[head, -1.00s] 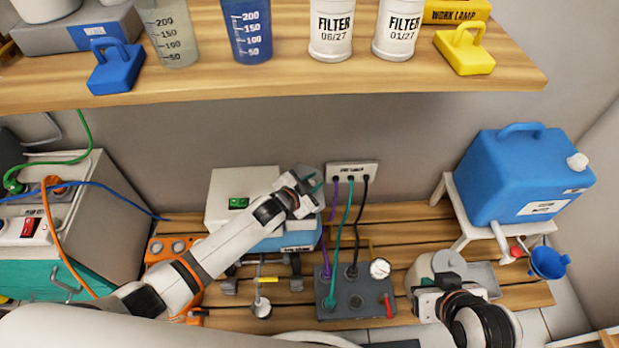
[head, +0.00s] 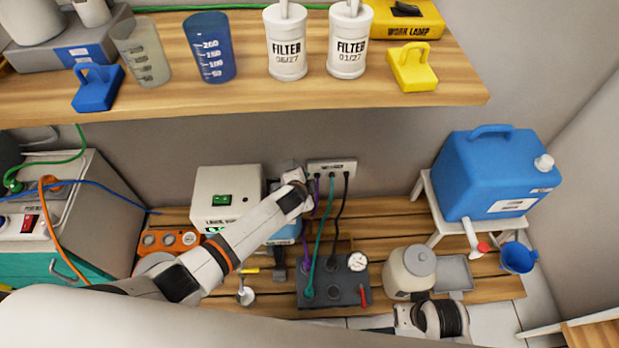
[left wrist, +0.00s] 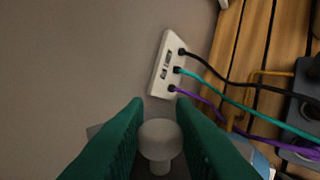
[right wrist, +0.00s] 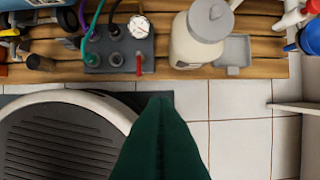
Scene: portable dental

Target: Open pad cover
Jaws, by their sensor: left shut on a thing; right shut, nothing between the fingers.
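My left gripper (left wrist: 160,137) is shut on a pale round knob (left wrist: 160,150) with a short stem; its green fingers press on either side. What the knob belongs to is mostly hidden. In the head view the left arm reaches over a blue box (head: 284,236) beside the white box with a green switch (head: 222,199); its fingertips are hidden there, near the wall socket (head: 332,169). No part is clearly recognisable as a pad cover. My right gripper (right wrist: 160,110) is shut and empty in front of the bench.
A grey control block (head: 335,290) with purple, teal and black lines to the socket stands right of the left arm. A lidded cream jar (head: 408,272), a grey tray (head: 455,272) and a blue water can (head: 492,175) are further right. A loaded wooden shelf (head: 250,88) overhangs.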

